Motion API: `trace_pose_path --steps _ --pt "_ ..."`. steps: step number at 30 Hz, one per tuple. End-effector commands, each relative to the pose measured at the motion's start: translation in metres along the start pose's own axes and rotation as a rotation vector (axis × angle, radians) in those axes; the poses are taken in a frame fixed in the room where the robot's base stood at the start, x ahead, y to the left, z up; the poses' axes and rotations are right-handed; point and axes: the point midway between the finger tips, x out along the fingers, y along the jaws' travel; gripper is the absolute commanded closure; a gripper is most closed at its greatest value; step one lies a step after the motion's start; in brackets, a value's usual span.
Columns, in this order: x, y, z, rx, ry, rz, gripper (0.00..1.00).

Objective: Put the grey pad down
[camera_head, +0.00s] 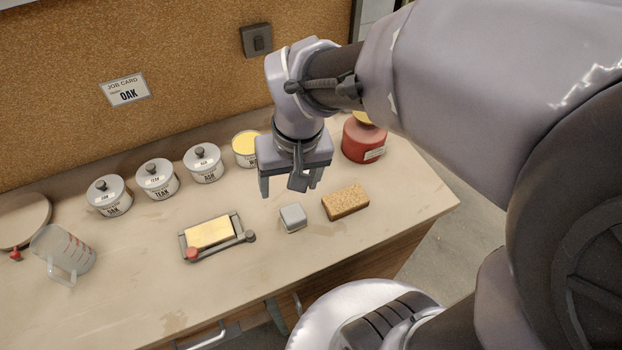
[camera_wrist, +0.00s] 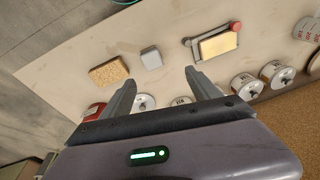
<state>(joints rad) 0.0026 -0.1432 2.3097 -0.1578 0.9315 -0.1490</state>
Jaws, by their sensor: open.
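The grey pad (camera_head: 293,217) is a small pale block lying on the bench, left of a cork block. It also shows in the wrist view (camera_wrist: 151,58), beyond my fingertips. My gripper (camera_head: 291,187) is above the bench, a little behind the pad in the head view. Its fingers are spread and empty, apart from the pad. In the wrist view my gripper (camera_wrist: 161,80) shows both fingers wide apart with bench between them.
The cork block (camera_head: 345,202) lies right of the pad. A clamp frame holding a yellow block (camera_head: 210,233) is at left. Lidded pots, an open yellow pot (camera_head: 246,148) and a red tin (camera_head: 363,141) stand behind. A measuring jug (camera_head: 65,253) is far left.

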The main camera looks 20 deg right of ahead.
Motion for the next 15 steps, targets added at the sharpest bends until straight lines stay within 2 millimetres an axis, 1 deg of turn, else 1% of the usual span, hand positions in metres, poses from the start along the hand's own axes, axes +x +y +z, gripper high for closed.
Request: trace_pose_path --steps 1,3,6,10,15 --pt "-0.029 -0.004 0.014 0.045 0.087 -0.036 0.29" --pt "-0.054 -0.009 0.036 0.112 0.167 -0.089 0.29" --pt "-0.074 -0.014 0.062 0.18 0.25 -0.153 0.29" --pt "-0.082 -0.018 0.076 0.219 0.295 -0.194 0.29" --pt "-0.082 -0.018 0.077 0.223 0.297 -0.197 0.29"
